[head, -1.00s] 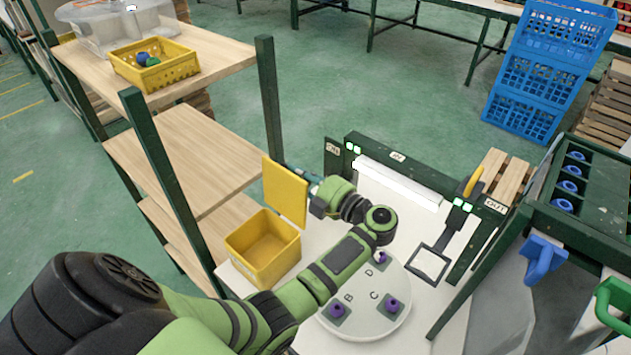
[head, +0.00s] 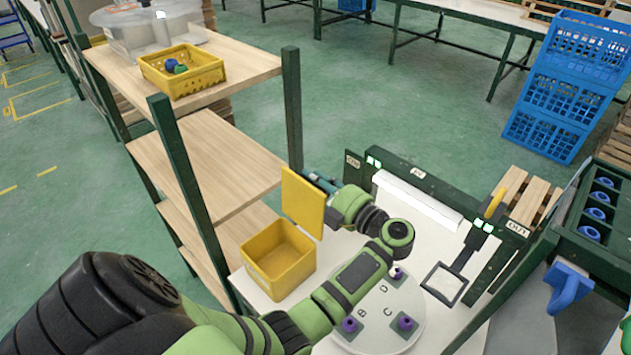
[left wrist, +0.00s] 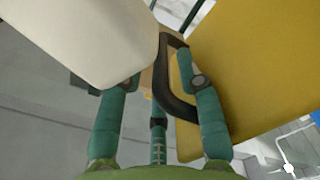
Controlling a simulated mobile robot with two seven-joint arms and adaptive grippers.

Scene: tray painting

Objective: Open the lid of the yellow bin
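The yellow bin (head: 276,268) stands on the white worktop, its inside visible and empty. Its yellow lid (head: 302,203) stands upright above the bin's right side; the lid also fills the right of the left wrist view (left wrist: 260,60). A black handle (left wrist: 172,90) sits against the lid. My left gripper (head: 325,183) is just right of the lid, partly hidden by it. In the left wrist view its teal fingers (left wrist: 150,85) are spread wide, the right one beside the handle and lid. My right gripper is in neither view.
A wooden shelf (head: 215,155) with a yellow basket (head: 182,72) stands at left. A round white tray (head: 378,318) with lettered spots and purple pieces lies below my left arm. A green frame (head: 436,180) stands behind it. Blue crates (head: 560,100) stand at the back right.

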